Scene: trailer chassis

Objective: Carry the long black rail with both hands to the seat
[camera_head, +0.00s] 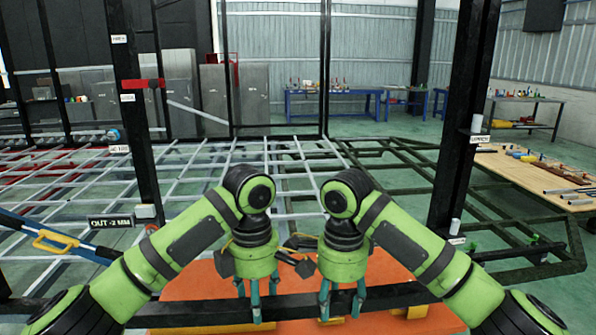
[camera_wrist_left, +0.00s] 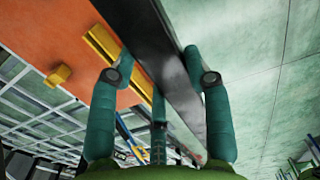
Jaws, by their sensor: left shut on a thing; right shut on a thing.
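The long black rail (camera_head: 298,306) lies level across the front of the head view, above an orange surface (camera_head: 200,280). My left gripper (camera_head: 256,304) is shut on the rail left of its visible middle. My right gripper (camera_head: 341,305) is shut on it a short way to the right. In the left wrist view the rail (camera_wrist_left: 168,50) runs between the teal fingers of my left gripper (camera_wrist_left: 155,76). Its left end is hidden behind my left arm, and its right part passes behind my right arm. I cannot tell which part is the seat.
Black uprights stand left (camera_head: 136,110) and right (camera_head: 463,120). Pale grating (camera_head: 190,175) and a dark frame (camera_head: 400,165) lie beyond. A yellow block (camera_wrist_left: 102,45) lies on the orange surface. A wooden table (camera_head: 535,175) with parts stands right. A blue bar with a yellow handle (camera_head: 55,242) is at left.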

